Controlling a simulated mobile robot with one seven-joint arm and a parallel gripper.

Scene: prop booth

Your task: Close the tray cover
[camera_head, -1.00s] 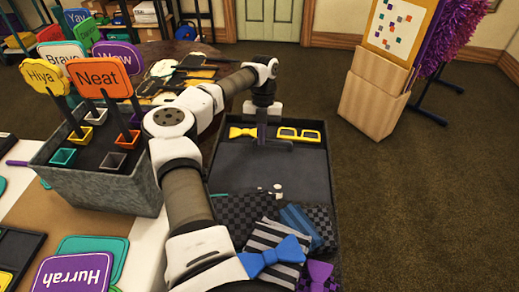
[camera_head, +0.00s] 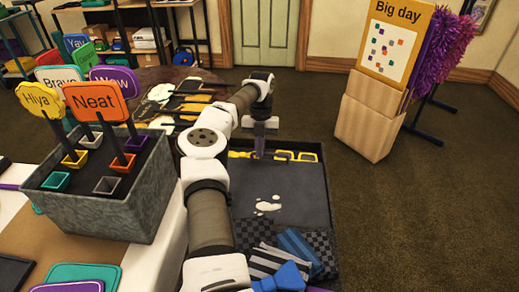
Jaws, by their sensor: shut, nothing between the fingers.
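A dark tray (camera_head: 328,207) lies open to view to the right of my arm. A yellow bow tie (camera_head: 239,154) and yellow-framed glasses (camera_head: 304,156) lie at its far end. Checkered and striped cloth pieces (camera_head: 270,261) and a blue bow tie (camera_head: 284,278) lie at its near end. The dark middle surface carries white patches (camera_head: 268,204). My gripper (camera_head: 260,154) points down at the tray's far end, between the yellow bow tie and the glasses. It is shut and empty; contact with the tray cannot be told.
A grey planter-like box (camera_head: 110,213) with several word signs stands left of my arm. A cardboard stand (camera_head: 368,115) with a poster is at the right. Carpet right of the tray is clear.

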